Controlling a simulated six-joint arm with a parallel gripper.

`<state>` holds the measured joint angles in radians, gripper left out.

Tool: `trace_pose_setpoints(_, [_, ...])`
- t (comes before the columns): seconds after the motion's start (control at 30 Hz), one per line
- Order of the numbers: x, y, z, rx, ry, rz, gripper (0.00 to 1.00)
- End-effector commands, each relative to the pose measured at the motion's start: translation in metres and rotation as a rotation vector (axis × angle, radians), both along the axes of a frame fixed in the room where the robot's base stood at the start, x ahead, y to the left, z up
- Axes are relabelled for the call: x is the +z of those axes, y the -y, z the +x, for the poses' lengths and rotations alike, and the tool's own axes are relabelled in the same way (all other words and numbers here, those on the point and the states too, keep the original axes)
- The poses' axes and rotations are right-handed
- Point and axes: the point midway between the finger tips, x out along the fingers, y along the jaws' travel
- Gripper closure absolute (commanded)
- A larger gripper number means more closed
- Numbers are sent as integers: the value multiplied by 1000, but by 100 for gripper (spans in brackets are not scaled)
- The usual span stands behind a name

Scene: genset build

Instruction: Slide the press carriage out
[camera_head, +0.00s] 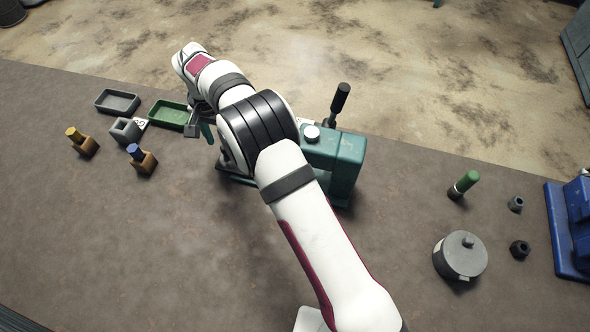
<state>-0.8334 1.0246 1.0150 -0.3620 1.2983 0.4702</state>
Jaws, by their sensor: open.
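The green press (345,160) stands on the bench at the centre, with a black-handled lever (339,104) upright at its back and a pale round knob on top. My arm crosses in front of the press's left side, so most of the carriage is hidden. A low green part of the press (238,179) shows beneath my arm. My gripper (199,129) is left of the press, open and pointing down. A small green upright piece (208,132) shows right beside its fingers; I cannot tell whether they touch it.
Left of my gripper are a green tray (168,114), a grey tray (117,102), a grey block (125,130) and yellow-topped (82,142) and blue-topped (141,159) pieces. A lidded pot (460,256), a green-handled tool (463,185) and a blue machine (572,228) stand right. The front left bench is clear.

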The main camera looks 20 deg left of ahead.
Motion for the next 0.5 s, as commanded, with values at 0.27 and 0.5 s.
trace_pose_setpoints(0.27, [20, 0, 0, 1, 2, 0, 37])
trace_pose_setpoints(0.5, [33, 0, 0, 0, 0, 0, 37])
